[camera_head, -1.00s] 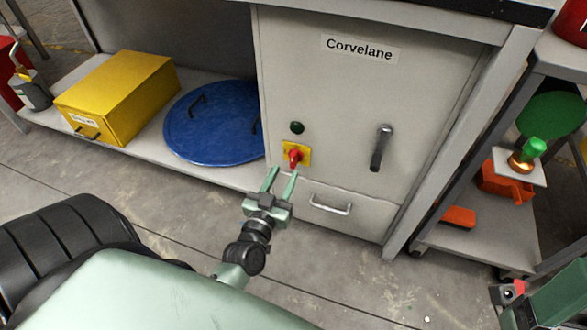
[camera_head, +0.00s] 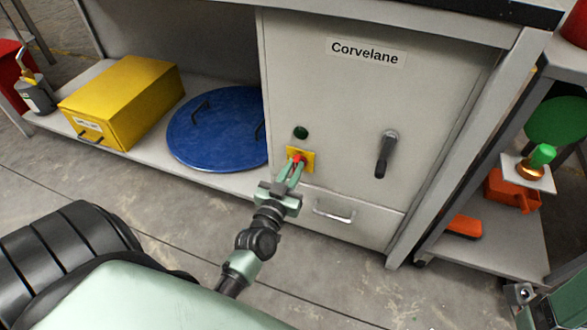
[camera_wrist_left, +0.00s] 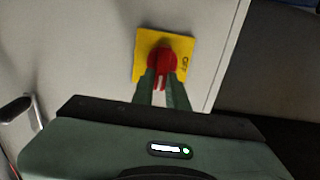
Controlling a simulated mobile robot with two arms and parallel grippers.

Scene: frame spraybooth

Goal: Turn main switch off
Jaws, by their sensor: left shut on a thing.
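The main switch is a red rotary knob (camera_head: 299,158) on a yellow square plate (camera_head: 308,155), low on the grey cabinet (camera_head: 345,110) labelled "Corvelane". My left gripper (camera_head: 292,171) reaches up to it, its two green fingers shut on the knob. In the left wrist view the red knob (camera_wrist_left: 162,60) sits between the fingertips (camera_wrist_left: 162,82), which hide part of it. A pale mark on the knob points to the picture's bottom there. The word OFF is on the yellow plate (camera_wrist_left: 145,42), at its right side.
A dark green round button (camera_head: 300,132) is just above the switch. A lever handle (camera_head: 386,153) is to the right and a drawer handle (camera_head: 334,213) below. A blue disc (camera_head: 220,130) and a yellow box (camera_head: 120,100) lie on the shelf at left.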

